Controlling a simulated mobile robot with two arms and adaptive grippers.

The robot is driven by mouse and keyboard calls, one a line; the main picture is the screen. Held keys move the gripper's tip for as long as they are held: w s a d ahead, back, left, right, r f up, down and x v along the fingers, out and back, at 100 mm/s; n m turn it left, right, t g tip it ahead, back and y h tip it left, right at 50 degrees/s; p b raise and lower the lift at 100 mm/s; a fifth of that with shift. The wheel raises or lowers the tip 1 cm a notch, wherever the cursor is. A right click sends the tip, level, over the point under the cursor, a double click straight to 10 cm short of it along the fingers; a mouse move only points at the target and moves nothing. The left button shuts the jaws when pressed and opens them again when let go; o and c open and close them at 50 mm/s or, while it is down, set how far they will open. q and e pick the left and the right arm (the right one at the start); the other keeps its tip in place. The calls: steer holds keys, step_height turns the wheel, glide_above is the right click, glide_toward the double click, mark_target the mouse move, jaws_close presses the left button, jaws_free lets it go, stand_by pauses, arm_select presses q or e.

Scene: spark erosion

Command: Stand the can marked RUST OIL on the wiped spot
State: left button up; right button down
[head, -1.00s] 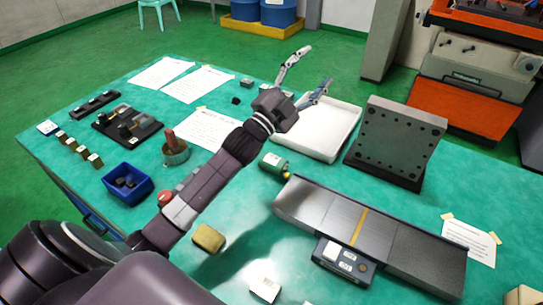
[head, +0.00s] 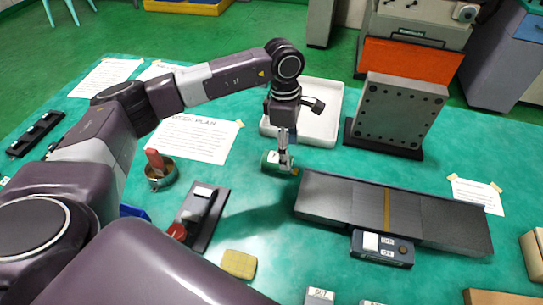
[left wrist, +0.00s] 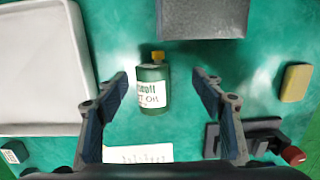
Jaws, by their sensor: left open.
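The green can (head: 270,164) with a yellow cap lies on its side on the green table, just left of the dark flat plate's near end. In the left wrist view the can (left wrist: 153,88) shows a white label partly reading "T OIL", its cap pointing up in the picture. My left gripper (head: 284,157) points down right over the can. In the wrist view its fingers stand open on either side of the can, with gaps, not gripping it. I cannot clearly pick out the wiped spot. My right gripper is not in view.
A white tray (head: 325,92) lies behind the can, with a grey angle plate (head: 398,112) to its right. The long dark plate (head: 340,203) runs to the right.

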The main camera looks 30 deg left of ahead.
mark_target(278, 161)
arm_select(q)
steer(key=a+y, duration=0.1)
steer(key=a, duration=0.1)
steer(key=shift+w+a, duration=0.15)
steer(key=shift+a, duration=0.15)
steer(key=shift+a+f, duration=0.2)
steer(key=shift+a, duration=0.1)
steer(key=f, duration=0.1)
steer(key=f+p, duration=0.1)
steer(key=shift+d+f, duration=0.2)
steer(key=shift+f, duration=0.1)
steer(key=f, duration=0.1)
steer(key=f+p, duration=0.1)
steer(key=f, duration=0.1)
steer(key=shift+a+f+p, duration=0.3)
steer(key=shift+f, duration=0.4)
steer(key=shift+w+f, duration=0.1)
steer(key=shift+f, duration=0.05)
steer(key=c, duration=1.5)
steer(key=shift+c, duration=0.7)
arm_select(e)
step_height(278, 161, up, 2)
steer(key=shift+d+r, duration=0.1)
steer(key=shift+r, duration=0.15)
